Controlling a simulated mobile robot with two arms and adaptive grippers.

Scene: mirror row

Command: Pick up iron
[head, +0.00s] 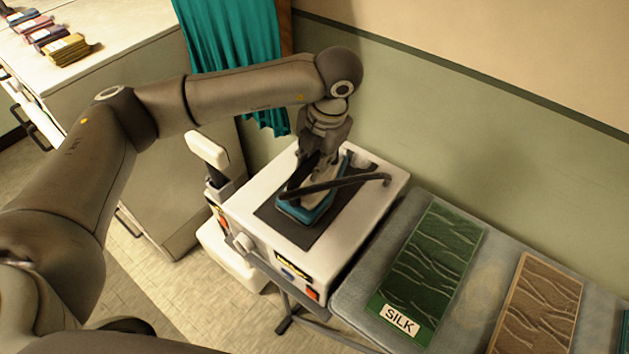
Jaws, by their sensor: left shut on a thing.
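The iron (305,210) has a teal body and a dark handle. It sits on the dark pad of a white ironing station (265,238), and I cannot tell whether it is lifted at all. My left gripper (309,178) reaches down from above and is shut on the iron near its handle, hiding part of it. A dark hose or cord (345,184) runs from the iron to the right side of the station. My right gripper is not in view.
A grey padded board (375,285) adjoins the station on the right, bearing a green cloth labelled SILK (432,265) and a brown cloth (540,305). A green wall stands behind. A teal curtain (235,40) hangs at the back left. A cabinet with folded cloths (62,48) is at far left.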

